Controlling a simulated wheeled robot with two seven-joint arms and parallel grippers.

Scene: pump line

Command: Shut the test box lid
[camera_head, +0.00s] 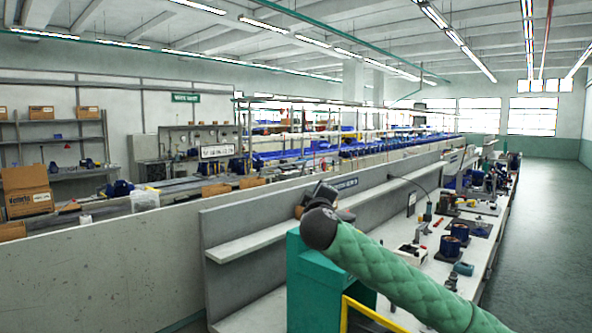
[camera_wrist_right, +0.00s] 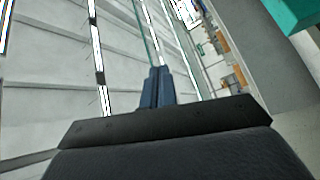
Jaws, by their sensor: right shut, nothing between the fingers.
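A teal test box (camera_head: 304,275) stands at the bottom middle of the head view, with a yellow bar (camera_head: 347,312) at its front. My right forearm crosses in front of it and hides much of it, so I cannot tell how its lid stands. A teal part, apparently of the same box, shows in the upper right corner of the right wrist view (camera_wrist_right: 295,12). My right gripper (camera_wrist_right: 157,82) is shut and empty, its fingers together against a background of ceiling, apart from the teal part. My left gripper is out of view.
A grey partition with a shelf (camera_head: 255,240) runs behind the teal box. To the right, a long workbench (camera_head: 425,270) carries blue motors (camera_head: 460,232) and tools. The floor (camera_head: 545,240) right of the bench is clear.

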